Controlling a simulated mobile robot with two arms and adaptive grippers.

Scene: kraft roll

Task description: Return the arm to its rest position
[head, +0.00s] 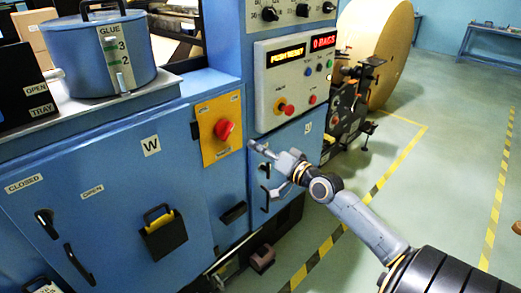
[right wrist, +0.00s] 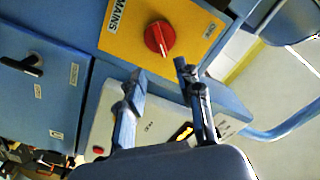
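My right gripper (head: 262,168) is in front of the blue machine (head: 110,185), just right of and below the yellow panel (head: 217,150) with a red rotary knob (head: 224,130). Its arm comes in from the lower right. In the right wrist view my right gripper (right wrist: 160,70) has its two fingers apart with nothing between them. The red knob (right wrist: 158,38) on the yellow MAINS panel (right wrist: 130,25) lies past the fingertips, and a gap seems to separate them. My left gripper is not in view.
A control panel (head: 297,77) with a lit display and buttons is above the gripper. A large kraft roll (head: 377,45) stands behind right. A blue glue pot (head: 98,52) sits on the machine at left. Open floor (head: 455,150) with yellow-black stripes lies right.

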